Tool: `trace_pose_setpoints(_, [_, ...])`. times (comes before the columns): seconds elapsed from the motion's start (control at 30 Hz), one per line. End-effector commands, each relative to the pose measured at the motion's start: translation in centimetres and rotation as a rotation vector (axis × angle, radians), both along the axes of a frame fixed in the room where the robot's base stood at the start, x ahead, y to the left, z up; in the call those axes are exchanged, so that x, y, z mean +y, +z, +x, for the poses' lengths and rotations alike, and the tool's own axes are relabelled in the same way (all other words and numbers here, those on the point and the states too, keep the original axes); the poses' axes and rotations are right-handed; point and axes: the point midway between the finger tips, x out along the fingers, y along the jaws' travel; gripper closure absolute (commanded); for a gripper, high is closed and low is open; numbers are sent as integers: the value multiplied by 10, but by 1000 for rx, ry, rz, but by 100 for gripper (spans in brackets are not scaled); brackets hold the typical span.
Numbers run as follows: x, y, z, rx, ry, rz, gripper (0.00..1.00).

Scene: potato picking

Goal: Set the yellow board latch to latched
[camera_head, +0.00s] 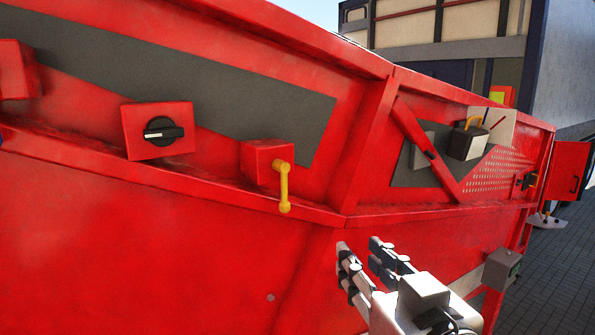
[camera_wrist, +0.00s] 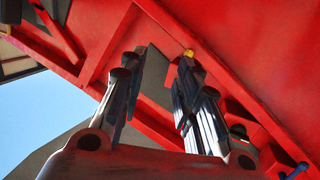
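A yellow lever latch (camera_head: 284,186) sticks out of a red box (camera_head: 262,160) on the side of the red machine. Its arm hangs down, slightly tilted, with a round knob at each end. A small yellow piece (camera_wrist: 188,53) shows in the wrist view just beyond the right finger; it seems to be this latch, mostly hidden. My gripper (camera_head: 360,246) is right of and lower than the latch, apart from it, in front of the red panel. Its two fingers stand apart with nothing between them, as also in the wrist view (camera_wrist: 155,85).
A black rotary switch (camera_head: 162,131) on a red plate sits left of the latch. A slanted red bar (camera_head: 428,150) and a grey box with a yellow handle (camera_head: 467,142) are to the right. A red ledge (camera_head: 300,211) runs below the latch.

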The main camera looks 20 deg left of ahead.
Motion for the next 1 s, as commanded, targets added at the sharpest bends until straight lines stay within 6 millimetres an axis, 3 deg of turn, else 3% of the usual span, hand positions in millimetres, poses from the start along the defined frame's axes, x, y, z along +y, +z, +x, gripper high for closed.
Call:
trace_pose_setpoints(0.03, [13,21,-5,-20,49,15,70])
trace_pose_setpoints(0.1, [25,33,-11,-40,97,32,70])
trace_pose_setpoints(0.33, [45,39,-6,-56,146,50,70])
trace_pose_setpoints(1.0, [128,39,100,-56,141,48,70])
